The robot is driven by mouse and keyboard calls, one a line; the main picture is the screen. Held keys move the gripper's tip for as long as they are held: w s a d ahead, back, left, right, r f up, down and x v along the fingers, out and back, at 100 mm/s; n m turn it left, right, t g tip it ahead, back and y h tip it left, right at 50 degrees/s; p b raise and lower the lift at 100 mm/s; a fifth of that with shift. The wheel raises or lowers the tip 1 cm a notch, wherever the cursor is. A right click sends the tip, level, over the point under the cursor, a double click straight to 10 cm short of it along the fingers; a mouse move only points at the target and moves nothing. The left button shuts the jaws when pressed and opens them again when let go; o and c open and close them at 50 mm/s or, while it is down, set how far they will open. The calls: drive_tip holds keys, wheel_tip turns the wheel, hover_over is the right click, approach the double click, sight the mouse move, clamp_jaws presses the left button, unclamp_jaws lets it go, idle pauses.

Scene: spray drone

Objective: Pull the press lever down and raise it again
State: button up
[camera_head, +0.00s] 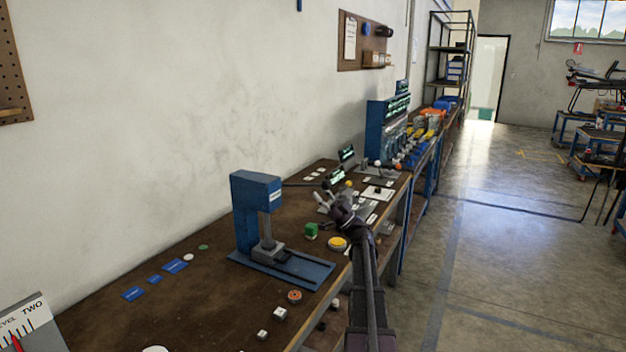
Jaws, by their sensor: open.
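A blue press (244,212) stands on the brown workbench, with a grey ram above a small grey block on its blue base plate. A thin dark bar (299,184), which looks like the press lever, sticks out to the right from the press head, roughly level. My gripper (322,196) is open and empty, to the right of the press head, close to the bar's right end in the picture. I cannot tell whether it touches the bar. The far end of the bar is hard to make out near my fingers.
Small white cubes and an orange-red round part (295,296) lie near the front edge. A blue rack (376,130) stands farther back.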

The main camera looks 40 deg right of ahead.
sight(312, 185)
drive_tip(key=shift+p+x, duration=0.95)
drive_tip(key=shift+x, duration=0.85)
drive_tip(key=shift+c, duration=0.2)
clamp_jaws()
